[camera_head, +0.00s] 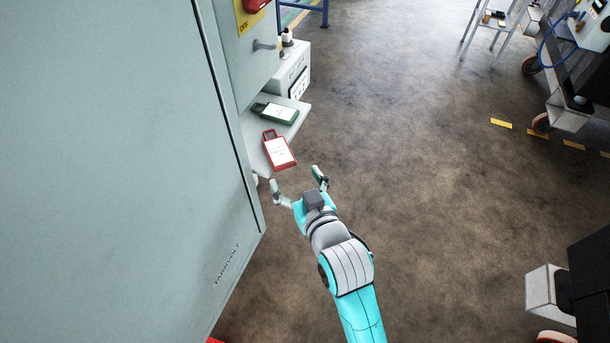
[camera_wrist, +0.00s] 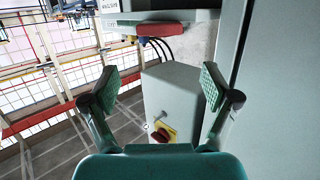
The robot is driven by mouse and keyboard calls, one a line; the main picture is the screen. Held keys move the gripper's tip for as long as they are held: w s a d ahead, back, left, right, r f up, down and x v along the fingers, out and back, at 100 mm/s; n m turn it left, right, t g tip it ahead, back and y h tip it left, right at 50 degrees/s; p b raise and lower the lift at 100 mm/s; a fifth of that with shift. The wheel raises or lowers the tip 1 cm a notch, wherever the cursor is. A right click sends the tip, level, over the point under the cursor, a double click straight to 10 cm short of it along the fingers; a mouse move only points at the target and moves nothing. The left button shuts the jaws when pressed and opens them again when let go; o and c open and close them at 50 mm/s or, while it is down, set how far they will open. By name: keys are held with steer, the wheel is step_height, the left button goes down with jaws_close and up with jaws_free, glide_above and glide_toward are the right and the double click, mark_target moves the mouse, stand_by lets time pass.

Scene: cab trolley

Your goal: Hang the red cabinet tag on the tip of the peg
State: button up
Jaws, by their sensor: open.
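The red cabinet tag (camera_head: 280,152) lies flat on a grey shelf (camera_head: 258,158) beside the tall cabinet. It has a white face and a red loop at its far end. A red strip (camera_wrist: 150,28) at the shelf edge in the wrist view is probably this tag seen edge-on. The peg (camera_head: 265,45) sticks out from the panel beyond the shelf, below a red switch; it also shows small in the wrist view (camera_wrist: 160,113). My gripper (camera_head: 296,177) is open and empty, just short of the tag's near end. Its spread fingers show in the wrist view (camera_wrist: 158,82).
A green tag (camera_head: 275,113) lies on the shelf beyond the red one. A grey box (camera_head: 289,72) stands behind it. The tall cabinet (camera_head: 110,170) bounds the left side. The floor to the right is open, with a cart (camera_head: 575,110) far off.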

steer(key=shift+s, duration=0.1)
steer(key=s+d+f+m+h, duration=0.1)
steer(key=s+d+f+h, duration=0.1)
steer(key=s+d+f, duration=0.45)
steer(key=s+d+f+m+h, duration=0.15)
steer(key=s+d+f, duration=0.25)
steer(key=s+d, duration=0.5)
steer(key=s+d+r+m+h, duration=0.1)
steer(key=s+d, duration=0.2)
steer(key=s, duration=0.8)
steer(key=s+d+r+m+h, duration=0.1)
steer(key=s+d+r+h, duration=0.1)
steer(key=s, duration=0.9)
steer(key=shift+s+d+t, duration=0.2)
steer(key=shift+d+t, duration=0.1)
steer(key=shift+d, duration=0.55)
steer(key=shift+o, duration=0.4)
steer(key=shift+m, duration=0.25)
